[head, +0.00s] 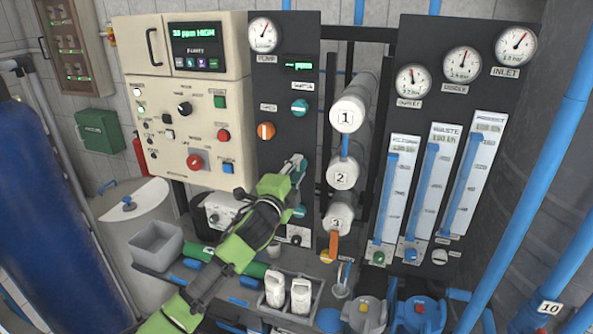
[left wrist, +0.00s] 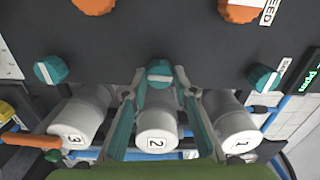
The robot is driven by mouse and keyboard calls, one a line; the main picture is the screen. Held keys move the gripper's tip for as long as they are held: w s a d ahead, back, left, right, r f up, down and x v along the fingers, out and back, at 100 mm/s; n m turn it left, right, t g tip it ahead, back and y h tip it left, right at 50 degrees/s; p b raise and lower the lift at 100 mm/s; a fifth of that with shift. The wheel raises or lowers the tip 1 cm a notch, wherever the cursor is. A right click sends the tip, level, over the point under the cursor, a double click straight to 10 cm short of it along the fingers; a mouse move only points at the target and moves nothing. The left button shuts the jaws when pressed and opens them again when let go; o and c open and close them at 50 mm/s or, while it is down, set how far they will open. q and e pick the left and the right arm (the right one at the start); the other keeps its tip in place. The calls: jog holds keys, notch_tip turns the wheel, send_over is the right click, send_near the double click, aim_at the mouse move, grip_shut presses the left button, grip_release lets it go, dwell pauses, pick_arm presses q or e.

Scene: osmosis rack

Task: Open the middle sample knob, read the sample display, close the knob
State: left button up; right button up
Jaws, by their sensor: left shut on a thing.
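My left gripper (head: 297,163) reaches up to the dark panel in the head view. In the left wrist view its two fingers (left wrist: 158,80) are shut on the middle teal knob (left wrist: 160,70), one on each side. In the head view the gripper hides that knob. The upper teal knob (head: 299,107) and lower teal knob (head: 299,212) are free; they show at the right (left wrist: 263,78) and left (left wrist: 50,70) in the wrist view. A small green display (head: 299,66) above the knobs seems to read dashes and "ppm". My right gripper is not in view.
White cylinders marked 1 (head: 346,113), 2 (head: 342,172) and 3 (head: 338,217) stick out close to the right of the knobs. An orange knob (head: 266,131) is at their left. The cream control box (head: 185,150) has a display (head: 196,33) reading "33 ppm HIGH".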

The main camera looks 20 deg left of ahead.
pick_arm(q)
jog(key=shift+n, duration=0.5)
jog(key=o, duration=1.1)
jog(key=s, duration=1.2)
jog(key=shift+a, duration=0.25)
